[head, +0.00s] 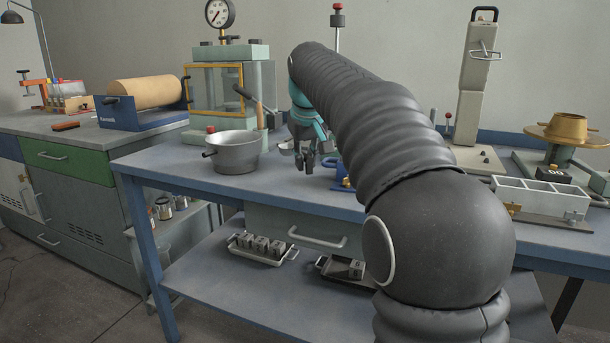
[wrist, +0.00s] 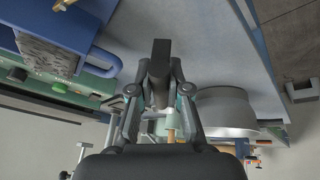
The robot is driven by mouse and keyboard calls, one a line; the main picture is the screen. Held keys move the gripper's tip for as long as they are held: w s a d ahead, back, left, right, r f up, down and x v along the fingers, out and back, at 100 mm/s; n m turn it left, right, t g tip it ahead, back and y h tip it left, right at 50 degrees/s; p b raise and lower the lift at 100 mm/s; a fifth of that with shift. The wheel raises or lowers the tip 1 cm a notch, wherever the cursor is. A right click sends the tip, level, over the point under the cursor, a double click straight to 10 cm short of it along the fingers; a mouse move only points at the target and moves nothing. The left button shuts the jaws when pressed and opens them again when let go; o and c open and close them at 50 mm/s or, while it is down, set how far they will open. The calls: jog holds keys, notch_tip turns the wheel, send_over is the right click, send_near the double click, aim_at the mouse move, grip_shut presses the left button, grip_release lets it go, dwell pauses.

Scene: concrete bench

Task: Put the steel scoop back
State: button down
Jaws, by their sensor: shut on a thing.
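My gripper (head: 304,160) hangs over the blue bench, just right of the grey metal pot. In the wrist view my gripper (wrist: 160,92) is closed on a dark, flat-ended piece (wrist: 160,58) between its fingertips. The place where the scoop belongs cannot be told from these frames.
A three-compartment mould (head: 541,198) stands farther right.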

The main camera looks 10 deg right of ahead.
aim_at(305, 184)
jog(key=shift+f+b, duration=0.4)
jog(key=shift+f, duration=1.45)
jog(key=shift+f, duration=0.15)
jog(key=c, duration=1.1)
grip_release()
jog(key=p+v, duration=0.2)
jog(key=v, duration=1)
jog(key=shift+r, duration=0.2)
